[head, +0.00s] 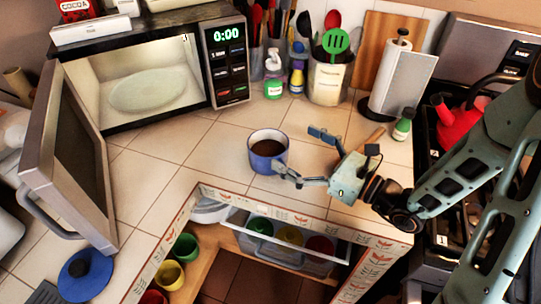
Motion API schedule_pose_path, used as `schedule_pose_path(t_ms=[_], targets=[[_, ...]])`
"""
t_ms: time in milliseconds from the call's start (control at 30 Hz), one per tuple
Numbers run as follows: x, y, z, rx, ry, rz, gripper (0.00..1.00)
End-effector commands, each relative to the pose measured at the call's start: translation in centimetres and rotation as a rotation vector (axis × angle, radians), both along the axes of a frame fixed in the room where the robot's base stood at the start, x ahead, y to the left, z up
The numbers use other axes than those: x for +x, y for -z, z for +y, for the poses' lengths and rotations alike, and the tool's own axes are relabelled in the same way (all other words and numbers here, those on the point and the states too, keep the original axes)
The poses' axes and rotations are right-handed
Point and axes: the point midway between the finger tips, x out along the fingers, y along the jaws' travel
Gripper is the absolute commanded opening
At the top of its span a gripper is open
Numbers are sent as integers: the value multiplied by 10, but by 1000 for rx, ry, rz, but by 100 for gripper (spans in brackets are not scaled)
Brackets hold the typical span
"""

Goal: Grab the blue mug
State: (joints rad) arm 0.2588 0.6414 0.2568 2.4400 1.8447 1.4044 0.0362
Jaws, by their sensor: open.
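The blue mug (264,162) stands upright on the tiled counter, in the middle of the head view. It is blue outside with a pale inside and holds something dark brown. My gripper (297,151) is just to the right of the mug, with its fingers spread wide and nothing between them. The near fingertip overlaps the mug's lower right side in the picture; I cannot tell whether it touches. The far finger is up and to the right, apart from the mug. The mug's handle cannot be made out clearly.
An open microwave (228,60) with its door (70,150) swung out stands at the left. Behind are bottles, a utensil crock (328,82) and a paper towel roll (398,82). A red kettle (457,124) sits at the right. An open drawer (285,252) lies below the counter edge.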

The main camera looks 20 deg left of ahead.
Motion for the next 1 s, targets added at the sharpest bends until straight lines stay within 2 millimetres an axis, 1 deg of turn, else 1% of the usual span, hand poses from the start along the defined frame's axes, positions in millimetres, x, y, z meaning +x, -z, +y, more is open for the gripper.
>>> schedule_pose_path(t_ms=[33, 100, 300, 367, 633, 833, 900, 1000], targets=[[0, 11, 0, 0, -1, 4, 95], [0, 22, 0, 1, -1, 3, 95], [0, 50, 0, -1, -2, 0, 95], [0, 55, 0, -2, -2, -2, 95], [6, 53, 21, -3, -5, -5, 95], [17, 53, 53, -2, -6, -5, 95], [20, 53, 62, -3, -5, -4, 95], [23, 53, 69, -2, -3, -5, 95]])
